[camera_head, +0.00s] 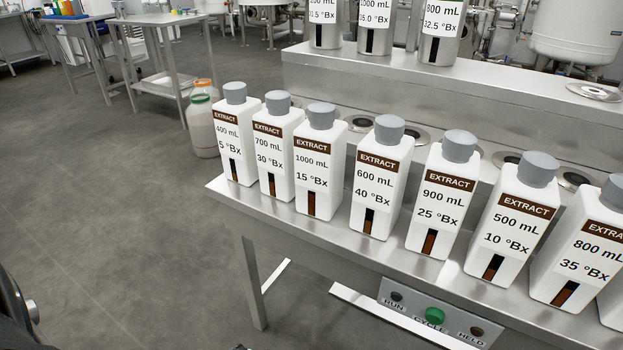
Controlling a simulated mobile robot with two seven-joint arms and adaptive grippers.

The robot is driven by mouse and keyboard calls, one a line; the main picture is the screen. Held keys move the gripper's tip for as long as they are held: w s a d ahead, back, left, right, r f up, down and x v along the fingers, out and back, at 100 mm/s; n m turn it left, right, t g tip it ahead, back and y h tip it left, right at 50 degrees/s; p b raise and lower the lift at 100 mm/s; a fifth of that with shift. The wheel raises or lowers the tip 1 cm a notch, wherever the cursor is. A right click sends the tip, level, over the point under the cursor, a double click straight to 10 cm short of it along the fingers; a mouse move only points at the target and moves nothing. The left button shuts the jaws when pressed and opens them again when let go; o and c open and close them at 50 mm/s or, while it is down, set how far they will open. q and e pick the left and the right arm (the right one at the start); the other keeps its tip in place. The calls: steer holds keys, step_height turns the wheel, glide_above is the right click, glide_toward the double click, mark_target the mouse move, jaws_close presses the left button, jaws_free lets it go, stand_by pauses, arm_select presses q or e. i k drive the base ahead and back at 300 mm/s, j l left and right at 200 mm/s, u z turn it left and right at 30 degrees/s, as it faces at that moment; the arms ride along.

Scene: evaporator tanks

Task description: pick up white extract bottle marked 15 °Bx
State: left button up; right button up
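The white extract bottle marked 1000 mL, 15 °Bx (316,162) stands upright on the front steel shelf, third from the left in a row. It has a grey cap, a brown EXTRACT band and a dark level window low on its front. The bottle marked 30 °Bx (275,150) is close on its left and the one marked 40 °Bx (381,180) is on its right, with a small gap. Neither of my grippers is in view; only a dark part of my body shows at the lower left edge.
The steel shelf (330,236) also bears bottles marked 5 °Bx (235,138), 25 °Bx (442,198), 10 °Bx (511,226) and 35 °Bx (580,255). Metal canisters (438,35) stand on the raised ledge behind. A button panel (434,313) is below the shelf.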

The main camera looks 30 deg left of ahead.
mark_target(321, 142)
steer(key=i+j, duration=0.1)
steer(key=j, duration=0.45)
steer(key=i+j, duration=0.1)
steer(key=j, duration=0.4)
steer(key=i+j, duration=0.1)
steer(key=j, duration=0.45)
